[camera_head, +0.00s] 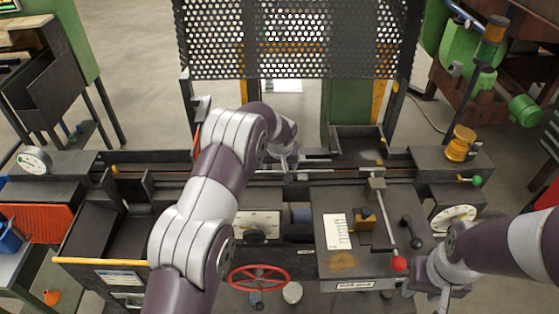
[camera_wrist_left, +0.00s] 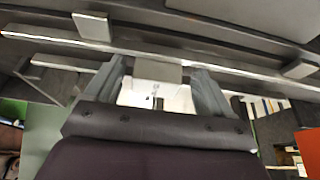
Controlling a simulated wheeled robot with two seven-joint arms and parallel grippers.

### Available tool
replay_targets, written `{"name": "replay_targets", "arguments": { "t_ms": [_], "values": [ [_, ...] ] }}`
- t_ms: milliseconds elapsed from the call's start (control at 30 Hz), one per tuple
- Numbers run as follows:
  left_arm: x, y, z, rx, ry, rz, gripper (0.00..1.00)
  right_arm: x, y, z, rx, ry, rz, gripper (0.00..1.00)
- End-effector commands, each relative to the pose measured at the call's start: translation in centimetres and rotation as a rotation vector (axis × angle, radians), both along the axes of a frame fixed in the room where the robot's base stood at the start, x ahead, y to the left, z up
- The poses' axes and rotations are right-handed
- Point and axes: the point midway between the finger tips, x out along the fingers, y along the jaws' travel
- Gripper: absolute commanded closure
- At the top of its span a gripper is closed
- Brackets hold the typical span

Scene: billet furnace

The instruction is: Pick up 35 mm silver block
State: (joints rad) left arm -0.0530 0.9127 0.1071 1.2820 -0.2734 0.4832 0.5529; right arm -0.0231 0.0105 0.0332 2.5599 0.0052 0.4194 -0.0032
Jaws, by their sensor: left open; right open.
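My left arm reaches over the machine, and my left gripper (camera_head: 285,160) is at the rail along its back. In the left wrist view the left gripper (camera_wrist_left: 158,88) is open, with its two fingers apart. A pale silver block (camera_wrist_left: 157,70) shows between the fingers, at the edge of the rail. I cannot tell whether the fingers touch it. Another pale block (camera_wrist_left: 92,26) lies further left, and a third (camera_wrist_left: 300,68) lies at the right. Their sizes cannot be read. My right gripper (camera_head: 443,296) is open at the lower right, beside the machine, partly hidden by its own wrist.
A perforated guard (camera_head: 290,40) stands behind the rail. A red handwheel (camera_head: 259,279) and a lever with a red knob (camera_head: 399,264) stick out at the front. A dark open box (camera_head: 357,147) sits right of the left gripper. A yellow cylinder (camera_head: 460,145) stands at the right.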

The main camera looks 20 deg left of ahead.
Motion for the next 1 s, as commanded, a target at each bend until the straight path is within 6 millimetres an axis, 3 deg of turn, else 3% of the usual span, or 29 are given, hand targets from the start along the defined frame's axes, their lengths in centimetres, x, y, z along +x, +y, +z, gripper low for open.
{"name": "replay_targets", "arguments": {
  "t_ms": [167,300,400,733,933,1000],
  "values": [
    [0.0,0.0,-0.1,-0.001,-0.001,0.0,0.17,0.0,0.0,-0.1,0.0,0.001,0.0,0.57],
    [0.0,0.0,-0.1,-0.001,-0.001,0.0,0.63,0.0,0.0,-0.1,0.0,0.001,0.0,0.57],
    [0.1,0.0,0.0,0.0,-0.002,0.0,0.86,0.0,0.0,-0.1,0.0,0.001,0.0,0.57],
    [0.1,0.0,0.7,-0.001,-0.006,0.001,0.87,0.0,0.0,-0.7,0.0,0.0,0.0,0.57],
    [0.1,0.0,3.7,-0.001,-0.009,0.0,0.87,0.0,0.0,-2.5,0.0,0.001,0.0,0.57],
    [-0.4,-1.5,4.5,-0.001,-0.005,-0.005,0.87,0.0,0.0,-3.1,0.0,0.001,0.0,0.57]
  ]
}}
